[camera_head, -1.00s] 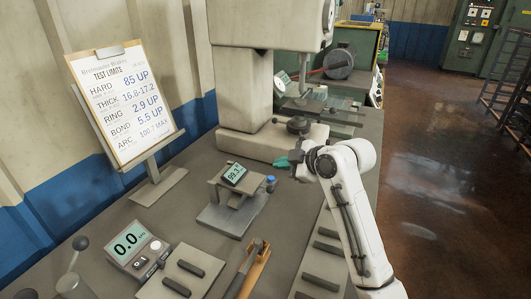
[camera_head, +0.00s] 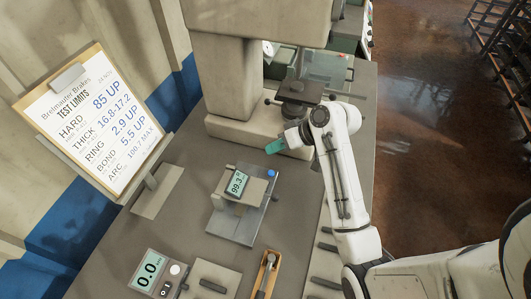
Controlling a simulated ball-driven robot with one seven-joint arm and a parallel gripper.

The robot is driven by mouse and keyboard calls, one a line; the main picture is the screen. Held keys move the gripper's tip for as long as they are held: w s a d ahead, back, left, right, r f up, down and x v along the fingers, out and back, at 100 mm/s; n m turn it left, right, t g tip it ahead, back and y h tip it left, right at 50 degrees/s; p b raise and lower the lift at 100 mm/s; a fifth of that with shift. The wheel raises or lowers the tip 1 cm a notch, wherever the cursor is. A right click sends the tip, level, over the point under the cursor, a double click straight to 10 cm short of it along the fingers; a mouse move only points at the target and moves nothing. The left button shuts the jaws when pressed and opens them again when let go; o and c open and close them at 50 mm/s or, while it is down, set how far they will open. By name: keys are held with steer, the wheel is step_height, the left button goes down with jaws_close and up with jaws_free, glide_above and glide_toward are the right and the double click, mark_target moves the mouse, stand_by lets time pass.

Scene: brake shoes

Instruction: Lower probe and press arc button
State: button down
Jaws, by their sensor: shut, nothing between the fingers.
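The arc gauge (camera_head: 238,222) stands on the bench at the middle of the head view, a grey stand with a small display (camera_head: 237,183) reading about 99.3. A round blue button (camera_head: 271,173) sits at its upper right corner. The probe cannot be made out clearly. My gripper (camera_head: 272,147), with teal fingertips, is up and to the right of the gauge, near the base of the large machine. It is shut and empty, apart from the blue button.
A large beige press (camera_head: 225,80) stands behind. A clipboard (camera_head: 95,120) of test limits leans at left. A meter (camera_head: 156,272) reading 0.0, grey blocks (camera_head: 212,285) and a wooden-handled tool (camera_head: 266,272) lie in front. Bare bench shows left of the gauge.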

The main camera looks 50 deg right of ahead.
stand_by(0.5)
steer(key=shift+f, duration=0.15)
steer(key=b, duration=0.7)
glide_above(274, 173)
step_height(274, 173, down, 7)
steer(key=shift+d+r, duration=0.1)
steer(key=shift+f, duration=0.85)
steer(key=shift+f, duration=0.1)
stand_by(0.8)
steer(key=shift+f, duration=0.3)
